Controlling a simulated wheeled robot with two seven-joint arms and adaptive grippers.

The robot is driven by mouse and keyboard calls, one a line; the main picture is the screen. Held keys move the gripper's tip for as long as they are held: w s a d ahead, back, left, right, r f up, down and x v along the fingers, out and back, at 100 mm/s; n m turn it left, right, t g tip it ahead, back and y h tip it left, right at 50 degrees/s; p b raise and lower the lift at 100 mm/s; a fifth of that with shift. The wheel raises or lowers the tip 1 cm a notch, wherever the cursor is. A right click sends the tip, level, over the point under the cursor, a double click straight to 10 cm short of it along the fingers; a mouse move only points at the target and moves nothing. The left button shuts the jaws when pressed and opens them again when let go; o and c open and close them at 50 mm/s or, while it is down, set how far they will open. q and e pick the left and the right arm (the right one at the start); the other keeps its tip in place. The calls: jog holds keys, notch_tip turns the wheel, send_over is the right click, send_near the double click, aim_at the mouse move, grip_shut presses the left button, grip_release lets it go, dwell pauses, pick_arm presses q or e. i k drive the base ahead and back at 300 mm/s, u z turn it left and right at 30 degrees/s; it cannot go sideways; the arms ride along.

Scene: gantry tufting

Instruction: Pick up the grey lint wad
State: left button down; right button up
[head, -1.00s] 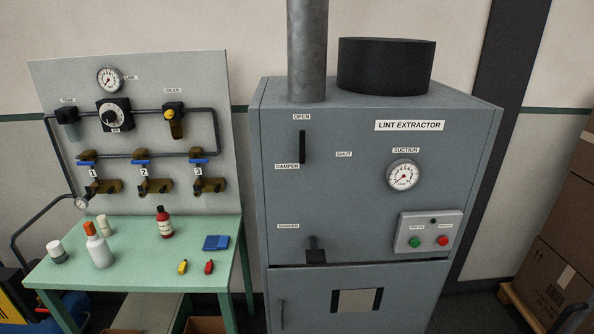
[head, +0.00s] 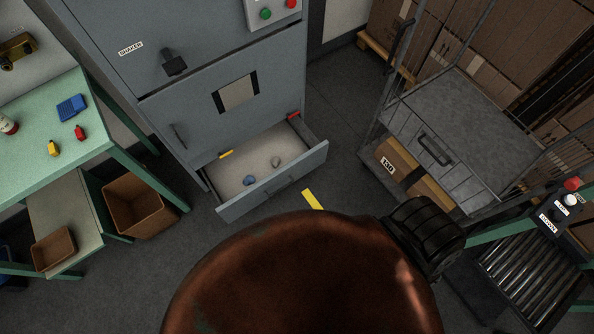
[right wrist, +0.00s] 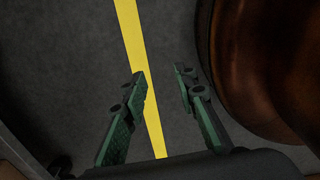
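A small grey lint wad (head: 276,162) lies in the open drawer (head: 316,163) at the foot of the lint extractor (head: 175,122), in the head view. A blue wad (head: 249,180) lies in the same drawer, to its left and nearer the drawer's front. My right gripper (right wrist: 162,72) shows in the right wrist view, its two green fingers apart with nothing between them. It is over dark floor with a yellow stripe (right wrist: 139,60); no wad shows in that view. My left gripper is in neither current view.
A green table (head: 50,120) with several small items stands at the left, with brown bins (head: 140,205) by it. A grey cart (head: 465,115) and a roller conveyor (head: 530,275) are at the right. A large rounded copper-brown shape covers the head view's bottom middle.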

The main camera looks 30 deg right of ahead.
aim_at(276, 161)
jog(key=z, duration=1.45)
jog(key=k, duration=0.4)
jog(key=u, duration=0.5)
